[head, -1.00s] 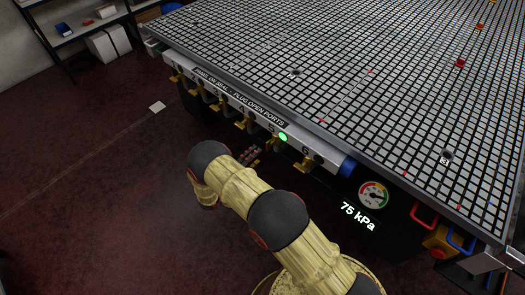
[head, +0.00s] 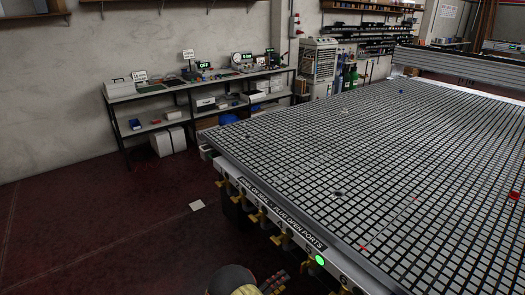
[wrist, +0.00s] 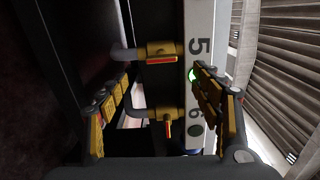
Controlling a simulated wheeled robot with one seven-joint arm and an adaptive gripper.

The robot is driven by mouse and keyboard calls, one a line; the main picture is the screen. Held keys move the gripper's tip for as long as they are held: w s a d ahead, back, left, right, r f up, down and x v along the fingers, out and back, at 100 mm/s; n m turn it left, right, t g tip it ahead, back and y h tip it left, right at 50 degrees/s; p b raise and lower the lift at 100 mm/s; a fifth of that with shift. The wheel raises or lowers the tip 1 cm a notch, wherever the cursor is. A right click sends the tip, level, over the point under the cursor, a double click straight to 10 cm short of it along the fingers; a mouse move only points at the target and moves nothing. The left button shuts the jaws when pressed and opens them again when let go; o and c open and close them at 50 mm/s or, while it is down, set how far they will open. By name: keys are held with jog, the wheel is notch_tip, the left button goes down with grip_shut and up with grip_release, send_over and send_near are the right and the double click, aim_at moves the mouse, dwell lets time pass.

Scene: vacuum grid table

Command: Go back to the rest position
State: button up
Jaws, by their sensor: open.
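My gripper (wrist: 164,75) is open and empty in the wrist view, with one finger on each side of the picture. Between and beyond the fingers are two brass valves with red handles on grey pipes. The valve by number 5 (wrist: 160,52) has its handle along the pipe; the valve by number 6 (wrist: 166,116) has its handle across it. I cannot tell the exact gap, but no valve is gripped. In the head view, my gripper (head: 274,284) shows only partly at the bottom edge, below the table's front rail.
The gridded vacuum table (head: 400,170) fills the right, with a green light (head: 320,259) on its front rail. Several brass valves (head: 275,239) stick out below the rail. A shelf bench (head: 200,90) stands by the back wall. The floor (head: 90,230) at left is clear.

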jog(key=s+d+f+m+g, duration=0.4)
jog(key=s+d+m+g, duration=0.1)
jog(key=s+m, duration=0.4)
jog(key=s+r+m+g+y, duration=0.2)
jog(key=s+r+m+g, duration=0.4)
jog(key=m, duration=0.3)
jog(key=s+d+r+m+t+y, duration=0.1)
jog(key=s+r+m+y, duration=0.3)
jog(key=r, duration=1)
jog(key=s+d+r+m+t+y, duration=0.2)
jog(key=s+r+m, duration=0.6)
jog(key=r+m, duration=0.4)
jog(key=s+d+r+m+t+y, duration=0.2)
jog(key=s+r+m+y, duration=0.4)
jog(key=r, duration=0.9)
jog(key=m+t, duration=0.1)
jog(key=m, duration=0.1)
jog(key=shift+s+r+m+y, duration=0.25)
jog(key=shift+r+m+y, duration=0.05)
jog(key=shift+r, duration=0.05)
